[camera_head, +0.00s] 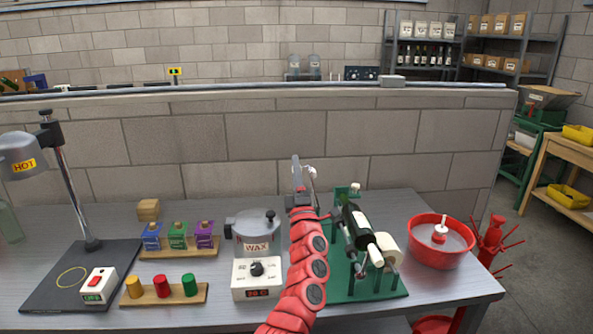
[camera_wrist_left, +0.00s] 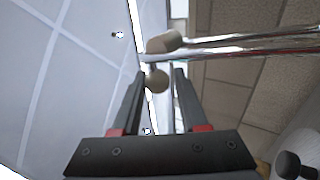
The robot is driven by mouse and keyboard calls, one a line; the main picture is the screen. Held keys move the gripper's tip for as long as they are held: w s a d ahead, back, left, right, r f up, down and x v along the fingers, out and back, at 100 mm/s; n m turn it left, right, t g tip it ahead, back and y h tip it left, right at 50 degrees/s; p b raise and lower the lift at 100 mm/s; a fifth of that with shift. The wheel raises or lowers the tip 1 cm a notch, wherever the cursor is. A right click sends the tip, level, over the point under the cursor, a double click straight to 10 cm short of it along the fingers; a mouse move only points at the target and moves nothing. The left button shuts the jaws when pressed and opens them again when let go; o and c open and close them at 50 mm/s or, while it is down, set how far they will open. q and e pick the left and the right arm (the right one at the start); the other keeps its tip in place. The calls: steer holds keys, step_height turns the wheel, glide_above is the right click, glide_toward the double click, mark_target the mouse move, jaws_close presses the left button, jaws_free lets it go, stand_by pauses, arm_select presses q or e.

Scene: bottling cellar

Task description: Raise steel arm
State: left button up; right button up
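The steel arm (camera_wrist_left: 240,40) shows in the left wrist view as bright rods coming in from the right, with a beige cylindrical end piece (camera_wrist_left: 163,43). A beige ball knob (camera_wrist_left: 157,80) sits between my left fingertips. My left gripper (camera_wrist_left: 158,82) is open around it, with a gap at the right finger; contact at the left finger is unclear. In the head view my left gripper (camera_head: 298,172) points up beside a small shiny piece (camera_head: 311,171), behind the green-based bottle machine (camera_head: 375,287). My red arm hides the machine's left side. My right gripper is not in view.
The wax pot (camera_head: 252,232) stands just left of my arm. A red bowl (camera_head: 440,257) is at the right. Wooden stands with coloured pieces (camera_head: 180,254) and a hot tool on a post (camera_head: 72,180) are at the left. A block wall (camera_head: 250,140) rises behind the bench.

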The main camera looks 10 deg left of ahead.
arm_select(q)
steer(key=shift+o, duration=1.3)
steer(key=b+v, duration=0.3)
steer(key=v, duration=1.4)
steer(key=shift+s, duration=0.2)
steer(key=shift+f, duration=0.1)
